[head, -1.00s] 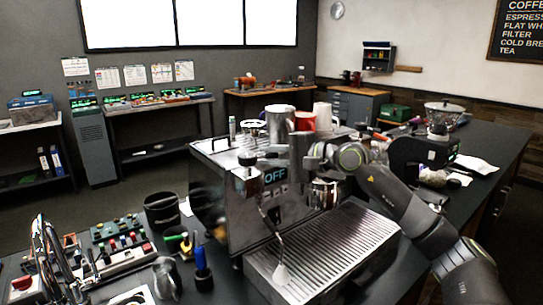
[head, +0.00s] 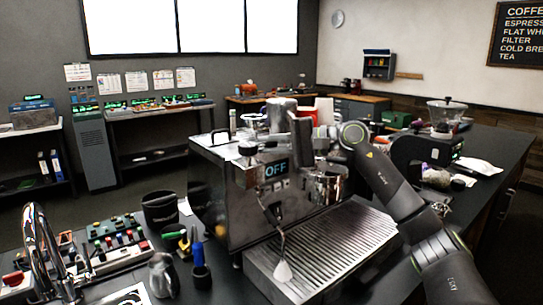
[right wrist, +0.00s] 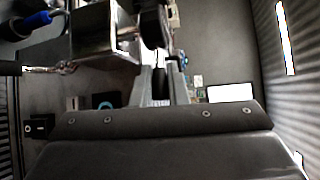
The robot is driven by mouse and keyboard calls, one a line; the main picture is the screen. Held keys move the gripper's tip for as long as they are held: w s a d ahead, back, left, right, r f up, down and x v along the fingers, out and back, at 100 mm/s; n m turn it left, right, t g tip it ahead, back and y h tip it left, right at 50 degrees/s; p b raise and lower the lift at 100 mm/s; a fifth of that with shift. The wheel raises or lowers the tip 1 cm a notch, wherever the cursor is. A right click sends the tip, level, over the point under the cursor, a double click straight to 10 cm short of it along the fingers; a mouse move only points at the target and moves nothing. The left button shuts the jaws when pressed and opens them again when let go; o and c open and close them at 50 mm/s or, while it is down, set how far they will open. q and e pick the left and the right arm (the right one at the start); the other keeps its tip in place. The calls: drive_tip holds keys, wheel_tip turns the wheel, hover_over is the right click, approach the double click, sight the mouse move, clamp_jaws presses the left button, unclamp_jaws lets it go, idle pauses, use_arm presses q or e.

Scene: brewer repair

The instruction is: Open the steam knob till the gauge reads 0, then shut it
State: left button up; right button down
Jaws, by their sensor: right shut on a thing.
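The espresso machine (head: 222,192) stands on the dark counter, with a display (head: 276,169) reading OFF. The dark steam knob (head: 247,148) is at the upper left of its front, above the steam wand (head: 280,245). My right gripper (head: 262,147) reaches in from the right along the machine's top front edge. It is shut on the knob, and its wrist body stands upright. In the right wrist view, the fingers (right wrist: 155,82) close towards a dark rounded part, which looks like the knob (right wrist: 152,25). I cannot make out the gauge or its reading. My left gripper is out of view.
The drip tray (head: 325,245) lies below my right arm. A grinder (head: 443,115) stands at the right.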

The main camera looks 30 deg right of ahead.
idle(0.3)
drive_tip(key=c, duration=1.4)
unclamp_jaws()
drive_tip(key=shift+c, duration=0.2)
drive_tip(key=shift+d, duration=0.1)
drive_tip(key=shift+s+d+f+b, duration=0.1)
drive_tip(key=shift+s+d+b, duration=0.15)
drive_tip(key=shift+b, duration=0.05)
drive_tip(key=b+v, duration=0.9)
drive_tip(key=v, duration=0.7)
drive_tip(key=shift+d, duration=0.25)
drive_tip(key=shift+s, duration=0.1)
